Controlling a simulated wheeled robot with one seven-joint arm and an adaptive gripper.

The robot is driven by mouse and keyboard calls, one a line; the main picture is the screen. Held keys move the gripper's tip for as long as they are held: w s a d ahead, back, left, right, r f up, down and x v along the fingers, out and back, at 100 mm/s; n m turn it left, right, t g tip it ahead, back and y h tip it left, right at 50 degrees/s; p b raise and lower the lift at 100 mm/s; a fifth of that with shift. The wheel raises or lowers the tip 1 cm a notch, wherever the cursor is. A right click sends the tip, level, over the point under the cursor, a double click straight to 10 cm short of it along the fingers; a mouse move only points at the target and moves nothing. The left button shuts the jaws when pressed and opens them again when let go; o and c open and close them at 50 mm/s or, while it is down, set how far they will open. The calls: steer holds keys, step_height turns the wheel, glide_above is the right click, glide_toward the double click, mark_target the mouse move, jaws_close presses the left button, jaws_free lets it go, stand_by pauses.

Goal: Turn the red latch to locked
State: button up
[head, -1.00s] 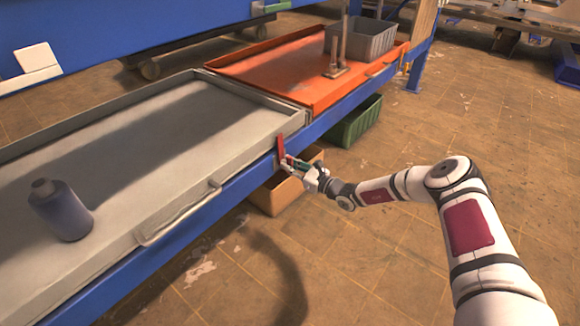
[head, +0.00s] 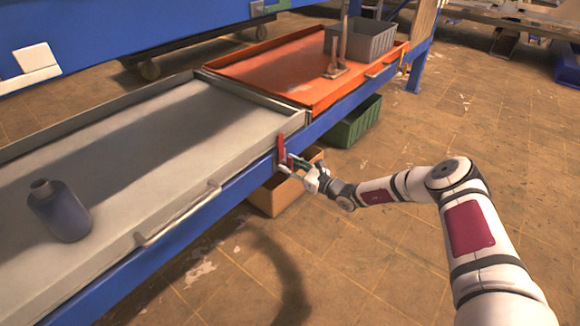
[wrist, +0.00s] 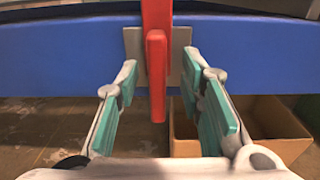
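The red latch (head: 281,150) stands upright on the blue front rail, at the right end of the grey tray. In the wrist view the latch (wrist: 157,75) has an upright red bar on a grey plate (wrist: 181,60) and a red handle sticking out toward me. My gripper (head: 290,166) is in front of the latch. In the wrist view my gripper (wrist: 165,85) is open, with one teal-padded finger on each side of the handle. A gap shows between each finger and the handle, so I see no contact.
The grey tray (head: 150,110) with a dark bottle (head: 60,212) is on the left. The orange tray (head: 275,70) holds a grey bin (head: 372,42). A cardboard box (head: 272,200) and a green crate (head: 355,122) stand below the blue rail (head: 215,210).

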steer(key=v, duration=1.2)
stand_by(0.3)
